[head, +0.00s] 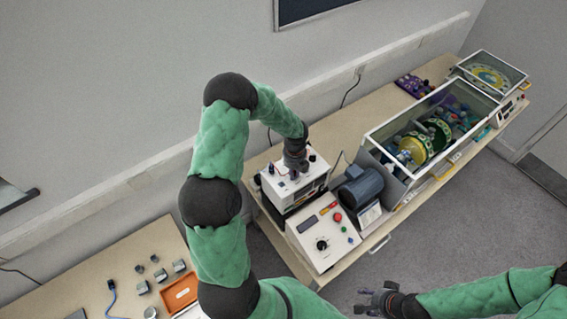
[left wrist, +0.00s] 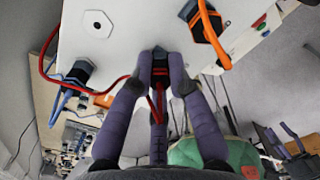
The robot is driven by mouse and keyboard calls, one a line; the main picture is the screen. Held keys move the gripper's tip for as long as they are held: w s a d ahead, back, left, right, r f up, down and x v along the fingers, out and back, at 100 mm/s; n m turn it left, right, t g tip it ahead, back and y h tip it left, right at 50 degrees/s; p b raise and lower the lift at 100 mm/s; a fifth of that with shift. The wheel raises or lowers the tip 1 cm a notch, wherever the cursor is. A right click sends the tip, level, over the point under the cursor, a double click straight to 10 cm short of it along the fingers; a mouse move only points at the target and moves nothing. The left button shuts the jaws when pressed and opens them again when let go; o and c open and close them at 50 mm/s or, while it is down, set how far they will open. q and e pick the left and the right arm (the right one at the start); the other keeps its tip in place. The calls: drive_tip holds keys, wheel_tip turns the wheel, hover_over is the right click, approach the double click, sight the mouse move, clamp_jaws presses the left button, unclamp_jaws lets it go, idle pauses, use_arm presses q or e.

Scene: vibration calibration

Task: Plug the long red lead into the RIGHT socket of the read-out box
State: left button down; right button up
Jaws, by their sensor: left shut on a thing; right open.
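The white read-out box (head: 300,190) stands on the bench, and its pale face (left wrist: 125,38) fills the upper left wrist view. My left gripper (head: 294,163) is over its top. In the left wrist view, my left gripper (left wrist: 160,72) is shut on a black plug with red bands (left wrist: 161,66), the end of a red lead (left wrist: 112,88). This plug is close to the box face; its tip is hidden, so I cannot tell whether it sits in a socket. My right gripper (head: 378,299) is open and empty, low in the head view, away from the bench.
In the left wrist view, an orange lead (left wrist: 209,30) enters a black plug on the box, and a blue lead (left wrist: 64,98) a plug at left. A control box (head: 323,238), motor (head: 364,190) and glazed case (head: 428,135) stand right of the read-out box.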

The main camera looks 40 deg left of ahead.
use_arm(q)
drive_tip(key=c, duration=1.1)
unclamp_jaws()
drive_tip(key=shift+r, duration=0.1)
drive_tip(key=shift+r+p, duration=1)
drive_tip(key=shift+r, duration=1.45)
wheel_tip(320, 180, up, 12)
drive_tip(key=shift+f, duration=0.1)
